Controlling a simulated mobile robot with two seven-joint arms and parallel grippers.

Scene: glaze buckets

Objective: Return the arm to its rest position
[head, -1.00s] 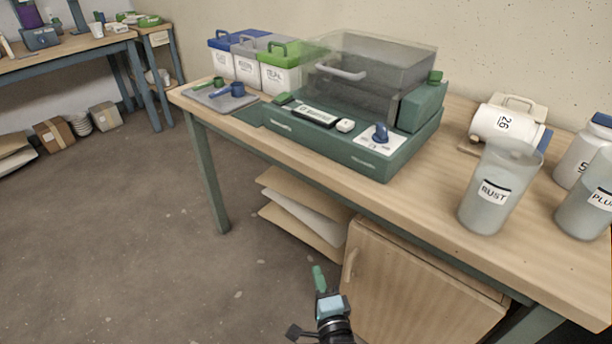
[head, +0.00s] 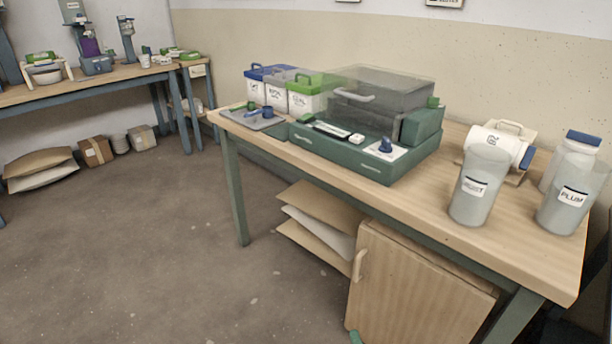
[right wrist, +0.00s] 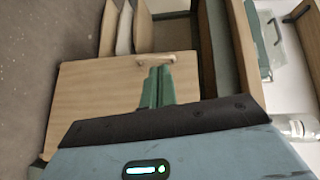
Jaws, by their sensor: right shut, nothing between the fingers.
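My right gripper (right wrist: 157,85) is in the right wrist view, its green fingers together and empty. It is in front of the wooden cabinet door under the table and apart from it as far as I can tell. In the head view only a green fingertip of it (head: 355,337) shows at the bottom edge, below the cabinet. My left gripper is not in view.
The wooden table (head: 440,190) carries a green machine with a clear lid (head: 372,100), lidded bins (head: 305,98), a RUST bucket (head: 478,190) and a PLUM bucket (head: 570,200). The cabinet (head: 410,290) stands below. Open floor (head: 170,260) lies left.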

